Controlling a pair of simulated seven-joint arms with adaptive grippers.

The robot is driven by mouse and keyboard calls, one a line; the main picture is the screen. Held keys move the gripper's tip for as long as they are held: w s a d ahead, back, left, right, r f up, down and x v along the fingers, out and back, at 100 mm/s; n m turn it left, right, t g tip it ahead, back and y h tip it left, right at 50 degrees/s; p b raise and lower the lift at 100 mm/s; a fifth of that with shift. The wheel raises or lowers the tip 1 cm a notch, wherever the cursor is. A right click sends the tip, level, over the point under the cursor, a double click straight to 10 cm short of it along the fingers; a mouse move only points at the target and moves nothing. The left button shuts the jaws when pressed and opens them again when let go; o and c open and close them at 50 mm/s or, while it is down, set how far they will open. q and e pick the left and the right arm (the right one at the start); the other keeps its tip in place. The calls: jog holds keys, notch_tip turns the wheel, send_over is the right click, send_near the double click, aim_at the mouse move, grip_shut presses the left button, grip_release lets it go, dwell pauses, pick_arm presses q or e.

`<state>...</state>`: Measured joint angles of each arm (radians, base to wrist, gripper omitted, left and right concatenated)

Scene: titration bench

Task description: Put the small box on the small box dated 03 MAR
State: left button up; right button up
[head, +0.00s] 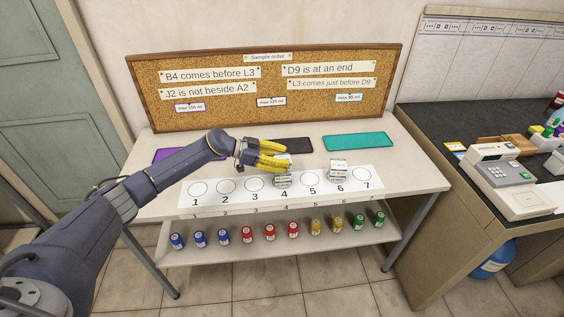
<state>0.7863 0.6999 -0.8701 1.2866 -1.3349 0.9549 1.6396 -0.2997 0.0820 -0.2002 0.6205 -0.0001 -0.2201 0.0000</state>
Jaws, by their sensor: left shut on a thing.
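My left gripper (284,156), with yellow fingers, is over the table around the middle of the numbered strip. It is shut on a small pale box, which is mostly hidden by the fingers. Another small white box (282,181) with dark print is just below the fingers, near spot 4 of the strip. I cannot tell whether the held box touches it. More white box surface (338,170) shows near spot 6, looking like a small stack. The dates on the boxes are too small to read. My right gripper is not in view.
The white strip (226,198) has numbered circles. Purple, black (294,144) and teal (357,141) mats lie behind it. A corkboard (270,112) with notes stands at the back. Several coloured-label bottles stand on the lower shelf (205,253). A dark counter with a device (505,175) is at right.

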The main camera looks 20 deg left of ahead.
pick_arm(q)
jog(key=shift+f, duration=0.65)
jog(key=shift+f, duration=0.1)
jog(key=o, duration=1.1)
jog(key=shift+o, duration=0.2)
jog(key=shift+a, duration=0.1)
jog(key=v, duration=1.2)
jog(key=shift+r, duration=0.2)
